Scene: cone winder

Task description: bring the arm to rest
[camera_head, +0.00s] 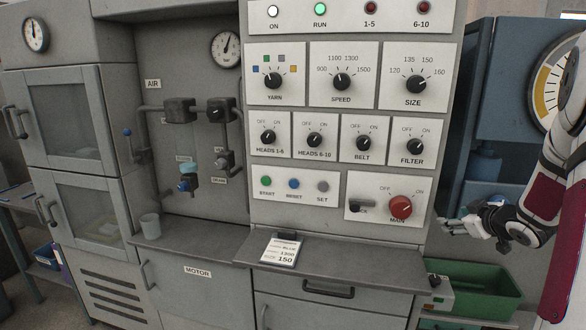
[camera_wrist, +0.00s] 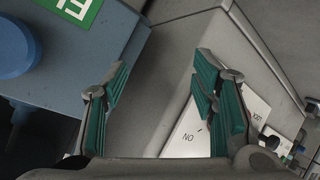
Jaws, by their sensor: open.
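My gripper (camera_head: 452,225) is at the right of the head view, just right of the control panel's lower edge and above a green bin. My white and dark red arm (camera_head: 566,150) comes down along the right edge of the picture. In the wrist view my gripper (camera_wrist: 163,88) has its two green-padded fingers wide apart with nothing between them.
The control panel (camera_head: 353,120) has knobs, lamps and a red main switch (camera_head: 401,207). A card (camera_head: 282,250) lies on the grey shelf (camera_head: 350,262); a cup (camera_head: 150,226) stands further left. The green bin (camera_head: 480,290) is below my gripper, a blue cabinet (camera_head: 500,90) behind.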

